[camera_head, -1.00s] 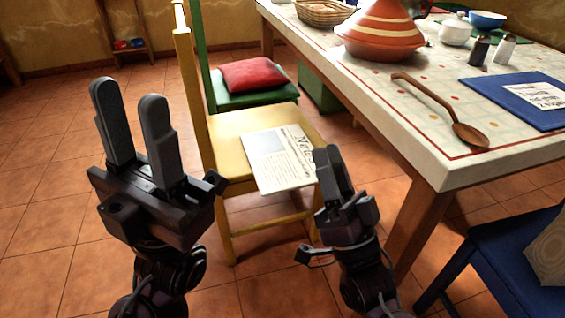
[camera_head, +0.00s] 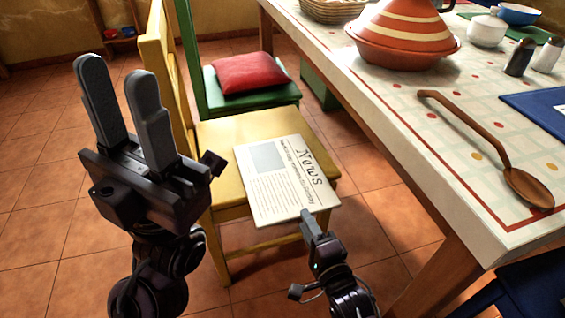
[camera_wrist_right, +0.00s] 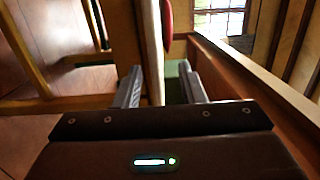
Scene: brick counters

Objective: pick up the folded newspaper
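The folded newspaper (camera_head: 285,183), white with the heading "News", lies flat on the yellow chair's seat (camera_head: 222,130), its near end at the seat's front edge. My right gripper (camera_head: 318,222) is at the paper's near right corner, turned on its side. In the right wrist view the fingers (camera_wrist_right: 160,88) stand apart. A pale edge-on strip, seemingly the newspaper (camera_wrist_right: 154,45) with the seat, runs between them; I cannot tell whether it touches either finger. My left gripper (camera_head: 117,78) is open and empty, raised left of the chair.
The table (camera_head: 395,105) stands close on the right, with a wooden spoon (camera_head: 480,140) and an orange tagine (camera_head: 405,35) on it. A green chair with a red cushion (camera_head: 252,74) is behind the yellow chair. Open tiled floor lies at left.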

